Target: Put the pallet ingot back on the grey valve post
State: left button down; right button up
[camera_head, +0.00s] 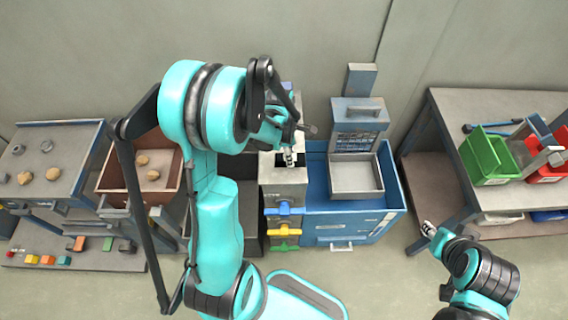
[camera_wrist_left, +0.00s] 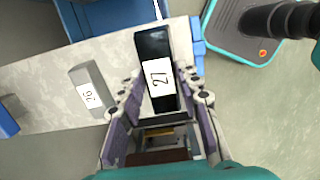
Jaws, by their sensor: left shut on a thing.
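My left gripper (camera_head: 290,157) is over the top of the grey valve post (camera_head: 284,177) in the head view. In the left wrist view its fingers (camera_wrist_left: 162,100) are shut on a dark ingot (camera_wrist_left: 152,45) with a white label marked 27. The ingot is over the pale grey post top (camera_wrist_left: 50,75); I cannot tell whether it touches it. A small grey block (camera_wrist_left: 95,75) marked 26 is on the post top, left of the ingot. My right gripper (camera_head: 429,229) is at the lower right, away from the post; its fingers are too small to read.
A blue cabinet (camera_head: 325,220) with a grey tray (camera_head: 356,178) stands right of the post. Blue and yellow valve handles (camera_head: 284,231) stick out from the post front. A table with a green bin (camera_head: 487,158) is at right. A brown box (camera_head: 112,180) is at left.

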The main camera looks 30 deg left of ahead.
aim_at(284, 163)
pick_arm(q)
jog(key=shift+s+a+f, duration=0.35)
jog(key=shift+a+f, duration=0.2)
jog(key=shift+a, duration=0.2)
notch_tip(284, 163, down, 4)
jog(key=shift+r+b, duration=0.1)
jog(key=shift+b, duration=0.45)
jog(key=shift+f, duration=0.3)
jog(key=c, duration=1.1)
grip_release()
jog(key=shift+o, duration=0.2)
jog(key=shift+r, duration=0.15)
